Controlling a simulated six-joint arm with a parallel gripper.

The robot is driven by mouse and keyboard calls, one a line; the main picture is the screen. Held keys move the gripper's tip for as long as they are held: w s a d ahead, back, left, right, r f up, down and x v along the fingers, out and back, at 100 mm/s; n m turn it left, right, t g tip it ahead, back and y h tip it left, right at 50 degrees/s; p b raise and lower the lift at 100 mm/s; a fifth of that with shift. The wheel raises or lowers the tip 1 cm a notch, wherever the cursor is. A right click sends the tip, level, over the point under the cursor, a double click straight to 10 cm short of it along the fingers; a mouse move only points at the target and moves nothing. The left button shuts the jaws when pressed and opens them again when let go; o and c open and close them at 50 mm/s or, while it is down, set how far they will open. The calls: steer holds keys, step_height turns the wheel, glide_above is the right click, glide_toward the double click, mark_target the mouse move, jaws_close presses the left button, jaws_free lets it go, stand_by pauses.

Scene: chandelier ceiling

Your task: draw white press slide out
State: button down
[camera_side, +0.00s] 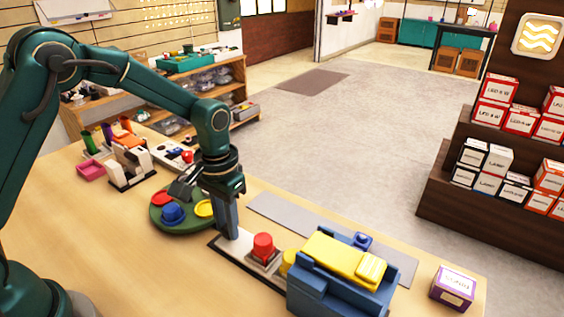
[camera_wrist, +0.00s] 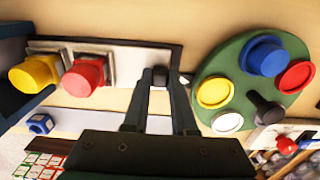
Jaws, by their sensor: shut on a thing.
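The white press slide (camera_wrist: 126,68) is a pale strip in a dark-edged base, beside the red cap (camera_wrist: 84,76) and yellow cap (camera_wrist: 36,73). A small dark knob (camera_wrist: 160,75) stands at its right end in the wrist view. My gripper (camera_wrist: 162,80) is shut on this knob, one finger on each side. In the side view my gripper (camera_side: 231,234) points straight down at the left end of the base, left of the red cap (camera_side: 263,246). My fingers hide the knob there, and the yellow cap (camera_side: 289,261) is partly hidden by a blue block.
A green round tray (camera_side: 178,228) with coloured pieces lies close left of my gripper. A blue sofa-like press (camera_side: 335,278) with a yellow top stands at the right. A grey mat (camera_side: 310,229) lies behind. A purple box (camera_side: 453,287) stands at the right edge.

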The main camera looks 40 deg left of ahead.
steer(key=shift+a, duration=0.95)
steer(key=shift+r, duration=0.1)
steer(key=c, duration=0.7)
jaws_free()
steer(key=shift+r, duration=2.55)
steer(key=shift+r, duration=0.1)
step_height(320, 180, up, 5)
steer(key=shift+f, duration=0.1)
